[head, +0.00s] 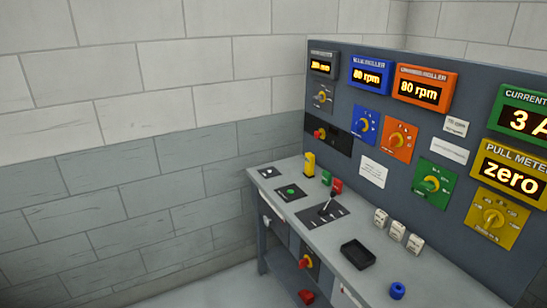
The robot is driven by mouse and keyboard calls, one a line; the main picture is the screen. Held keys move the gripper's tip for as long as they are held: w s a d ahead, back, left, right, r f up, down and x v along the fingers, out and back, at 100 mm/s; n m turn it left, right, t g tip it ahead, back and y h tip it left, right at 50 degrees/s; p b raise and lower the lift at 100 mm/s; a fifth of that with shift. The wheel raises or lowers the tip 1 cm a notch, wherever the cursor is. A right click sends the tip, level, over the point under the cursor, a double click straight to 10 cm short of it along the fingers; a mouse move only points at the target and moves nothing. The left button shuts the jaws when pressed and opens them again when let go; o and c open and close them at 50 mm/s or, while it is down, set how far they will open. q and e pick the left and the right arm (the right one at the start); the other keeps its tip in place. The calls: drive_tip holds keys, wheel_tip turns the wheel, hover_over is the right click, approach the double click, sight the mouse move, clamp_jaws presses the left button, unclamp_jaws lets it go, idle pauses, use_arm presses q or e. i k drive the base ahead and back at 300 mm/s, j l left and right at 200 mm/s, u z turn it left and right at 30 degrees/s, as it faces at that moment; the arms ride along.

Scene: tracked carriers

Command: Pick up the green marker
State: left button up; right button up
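A small green object (326,177) stands upright on the grey bench top, near the foot of the control panel. It may be the green marker, but it is too small to make out its shape. A similar red object (336,186) stands close to its right, and a taller yellow object (309,164) stands to its left. Neither of my grippers shows in the head view.
The bench (436,278) carries a lever (328,205), a green button (290,191), several white blocks, a black tray (357,255) and a blue ring (397,291). The panel (345,90) rises behind as an obstacle. A red item (306,297) lies below.

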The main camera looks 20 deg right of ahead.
sight(326, 175)
drive_tip(key=i+z, duration=0.15)
drive_tip(key=i, duration=0.35)
drive_tip(key=i+j+z, duration=0.2)
drive_tip(key=i, duration=0.3)
drive_tip(key=i+j+z, duration=0.15)
drive_tip(key=i, duration=0.3)
drive_tip(key=i+j+z, duration=0.15)
drive_tip(key=i+z, duration=0.2)
drive_tip(key=i+j+z, duration=0.2)
drive_tip(key=z, duration=0.15)
drive_tip(key=i+j+z, duration=0.2)
drive_tip(key=z, duration=0.2)
drive_tip(key=j, duration=0.1)
